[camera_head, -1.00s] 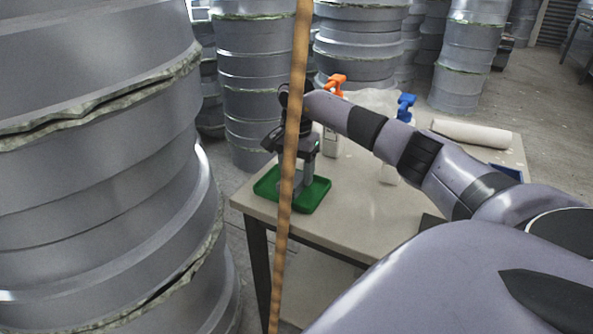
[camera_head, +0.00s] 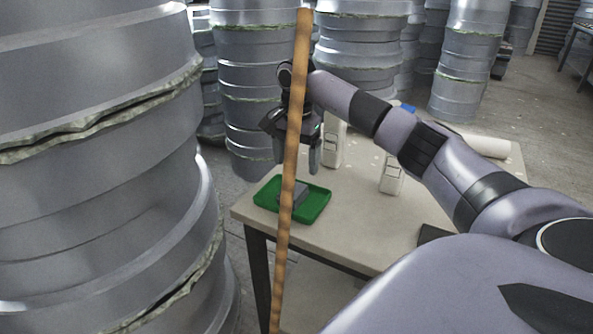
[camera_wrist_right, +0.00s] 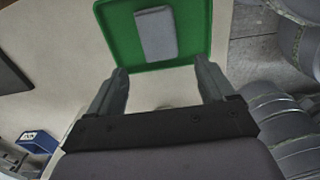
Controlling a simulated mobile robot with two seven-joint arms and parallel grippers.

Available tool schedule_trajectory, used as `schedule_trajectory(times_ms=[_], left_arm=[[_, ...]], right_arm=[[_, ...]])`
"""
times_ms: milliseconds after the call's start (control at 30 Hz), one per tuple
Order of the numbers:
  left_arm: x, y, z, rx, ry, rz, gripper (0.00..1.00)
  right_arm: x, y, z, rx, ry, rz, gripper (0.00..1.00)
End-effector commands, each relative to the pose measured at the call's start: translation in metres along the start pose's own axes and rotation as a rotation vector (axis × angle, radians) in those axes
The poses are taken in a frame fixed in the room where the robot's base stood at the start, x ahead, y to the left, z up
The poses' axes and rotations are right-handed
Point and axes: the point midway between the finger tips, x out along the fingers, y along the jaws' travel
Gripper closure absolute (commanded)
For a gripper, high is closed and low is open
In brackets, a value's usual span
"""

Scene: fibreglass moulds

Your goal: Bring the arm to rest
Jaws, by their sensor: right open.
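My right gripper (camera_head: 297,157) is open and empty, its fingers pointing down above the green tray (camera_head: 322,206). A grey block-like object (camera_head: 301,192) lies in the tray, partly hidden by a wooden pole. In the right wrist view, the open fingers (camera_wrist_right: 161,75) frame an empty gap. The green tray (camera_wrist_right: 112,37) and the grey object (camera_wrist_right: 156,33) show beyond the fingertips, apart from them. My left gripper is not in view.
The upright wooden pole (camera_head: 287,200) crosses in front of the gripper and tray. Stacked grey moulds (camera_head: 110,210) fill the left; more stand behind.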

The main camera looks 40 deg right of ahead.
Motion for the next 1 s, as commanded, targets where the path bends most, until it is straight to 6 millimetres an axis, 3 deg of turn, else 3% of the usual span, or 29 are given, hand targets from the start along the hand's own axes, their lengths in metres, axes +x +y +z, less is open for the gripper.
schedule_trajectory(times_ms=[133, 733, 867, 1000], left_arm=[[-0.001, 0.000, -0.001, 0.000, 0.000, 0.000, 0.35], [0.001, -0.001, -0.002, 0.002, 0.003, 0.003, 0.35], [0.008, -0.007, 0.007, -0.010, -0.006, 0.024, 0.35], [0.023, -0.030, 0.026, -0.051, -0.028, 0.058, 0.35]], right_arm=[[-0.008, 0.000, 0.000, 0.000, 0.000, 0.001, 0.17], [-0.009, -0.001, 0.001, 0.009, -0.008, -0.010, 0.17], [-0.015, -0.013, 0.009, 0.089, -0.085, -0.100, 0.17], [-0.042, -0.039, 0.025, 0.305, -0.310, -0.306, 0.17]])
